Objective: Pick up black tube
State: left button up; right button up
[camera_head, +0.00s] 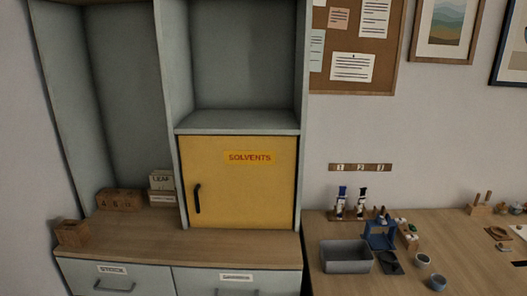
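Two small upright tube-like items stand side by side on a wooden holder at the back of the right table. The left one (341,197) has a blue top, and the right one (362,198) has a dark blue or black top. Both show dark and white parts below. They are too small to tell which, if either, is the black tube. Neither of my grippers is in view.
A grey bin (346,258), a blue stand (379,235), a dark flat piece (392,264) and small grey cups (438,282) crowd the right table. A yellow SOLVENTS cabinet (236,185) is shut. The wooden counter (150,240) at left is mostly clear, with wooden boxes (120,199) behind.

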aim_at(361, 200)
jog(key=i+l+u, duration=0.1)
jog(key=l+u, duration=0.3)
jog(key=l, duration=0.4)
jog(key=l+u, duration=0.4)
jog(key=l, duration=0.4)
